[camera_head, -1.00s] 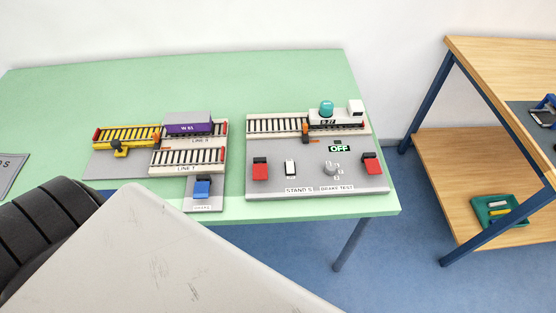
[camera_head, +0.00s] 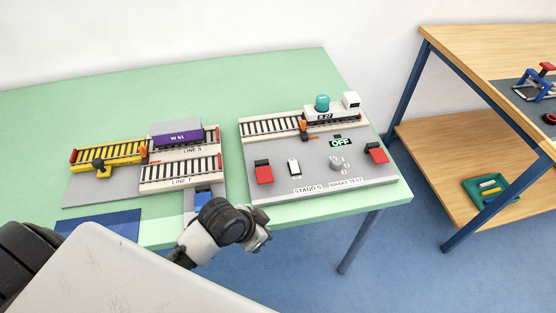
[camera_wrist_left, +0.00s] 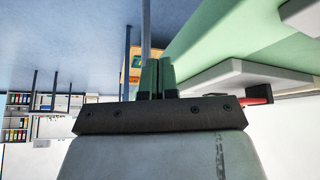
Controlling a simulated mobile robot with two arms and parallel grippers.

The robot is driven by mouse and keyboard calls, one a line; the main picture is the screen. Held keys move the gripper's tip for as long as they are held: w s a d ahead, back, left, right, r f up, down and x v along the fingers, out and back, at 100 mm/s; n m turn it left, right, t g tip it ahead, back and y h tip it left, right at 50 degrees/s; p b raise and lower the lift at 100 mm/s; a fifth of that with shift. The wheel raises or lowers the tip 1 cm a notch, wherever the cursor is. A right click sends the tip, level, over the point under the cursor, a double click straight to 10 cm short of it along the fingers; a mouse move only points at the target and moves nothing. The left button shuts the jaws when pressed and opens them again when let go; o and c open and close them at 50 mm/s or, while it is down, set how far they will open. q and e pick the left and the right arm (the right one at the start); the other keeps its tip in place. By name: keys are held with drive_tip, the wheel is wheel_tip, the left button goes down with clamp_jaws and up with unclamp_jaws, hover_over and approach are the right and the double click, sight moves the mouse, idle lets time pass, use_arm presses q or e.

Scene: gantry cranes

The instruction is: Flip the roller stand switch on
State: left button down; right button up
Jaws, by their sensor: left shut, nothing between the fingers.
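The grey roller stand board (camera_head: 315,180) lies on the green table, labelled "STAND" and "BRAKE TEST". A small white and black switch (camera_head: 294,168) stands upright near its front left. A display (camera_head: 341,143) on the board reads OFF. A white locomotive (camera_head: 330,116) with a teal dome sits on the board's track. The right gripper is not in view.
A track board with a purple wagon (camera_head: 177,138) lies left. A wooden shelf table (camera_head: 435,150) stands right.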

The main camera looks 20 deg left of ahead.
sight(294, 160)
use_arm(q)
drive_tip(key=w+r+m, duration=0.1)
drive_tip(key=w, duration=0.2)
drive_tip(key=w+a+r+m+h, duration=0.1)
drive_tip(key=w+r, duration=0.1)
drive_tip(key=w, duration=0.1)
drive_tip(key=w+r+m+h, duration=0.1)
drive_tip(key=w+r+m, duration=0.1)
drive_tip(key=w, duration=0.1)
drive_tip(key=shift+w+a+r, duration=0.15)
drive_tip(key=shift+r, duration=0.05)
drive_tip(key=w+a+r+m+t+h, duration=0.1)
drive_tip(key=w+a+r, duration=0.5)
drive_tip(key=w+r, duration=0.1)
drive_tip(key=shift+w+a+r+m+h+b, duration=0.15)
drive_tip(key=shift+r+m+h+b, duration=0.15)
drive_tip(key=shift+r, duration=0.25)
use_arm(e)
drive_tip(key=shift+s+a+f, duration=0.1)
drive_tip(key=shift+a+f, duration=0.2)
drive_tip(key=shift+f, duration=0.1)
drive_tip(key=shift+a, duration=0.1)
